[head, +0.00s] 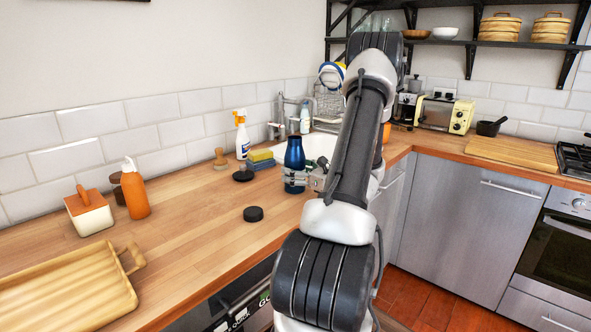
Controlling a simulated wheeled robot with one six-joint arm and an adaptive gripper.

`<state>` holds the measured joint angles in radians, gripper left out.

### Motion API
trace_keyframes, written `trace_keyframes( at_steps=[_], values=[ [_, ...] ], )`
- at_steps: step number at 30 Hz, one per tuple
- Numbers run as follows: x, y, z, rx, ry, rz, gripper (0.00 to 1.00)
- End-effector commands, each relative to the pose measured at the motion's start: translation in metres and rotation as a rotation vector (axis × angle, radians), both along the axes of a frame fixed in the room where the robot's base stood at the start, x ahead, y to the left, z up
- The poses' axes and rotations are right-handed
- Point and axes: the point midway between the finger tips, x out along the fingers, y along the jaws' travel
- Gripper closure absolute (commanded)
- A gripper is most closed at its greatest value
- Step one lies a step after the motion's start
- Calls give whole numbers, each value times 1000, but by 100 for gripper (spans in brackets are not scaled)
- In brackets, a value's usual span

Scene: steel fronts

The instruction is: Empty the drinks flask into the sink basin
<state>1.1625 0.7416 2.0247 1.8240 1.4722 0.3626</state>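The drinks flask (294,153) is dark blue, stands upright and shows no lid on its top. It is at the counter's edge of the sink, left of my arm. My gripper (295,178) is at the flask's lower part, with a finger across its near side. The far finger is hidden, so I cannot tell whether the gripper is closed on it. The white sink basin (318,145) lies just behind the flask, partly covered by my arm.
A black round cap (253,213) lies on the wooden counter (205,240). A yellow-and-blue sponge stack (261,160), a spray bottle (242,135) and a brush (220,159) stand left of the flask. The tap (281,120) rises behind the basin. The counter's middle is mostly clear.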

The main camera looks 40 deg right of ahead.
Motion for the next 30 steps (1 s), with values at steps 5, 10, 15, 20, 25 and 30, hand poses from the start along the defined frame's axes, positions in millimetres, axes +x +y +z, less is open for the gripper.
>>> trace_keyframes(
  at_steps=[5, 10, 15, 20, 25, 30],
  values=[
    [0, 0, 0, 0, 0, 0, 58],
    [0, 0, 1, -2, -3, 0, 70],
    [0, 0, 5, -2, -3, 0, 70],
    [0, 0, 12, -2, -3, 0, 70],
    [0, 0, 21, -3, -3, 0, 70],
    [0, 0, 29, -2, -3, 0, 70]
  ],
)
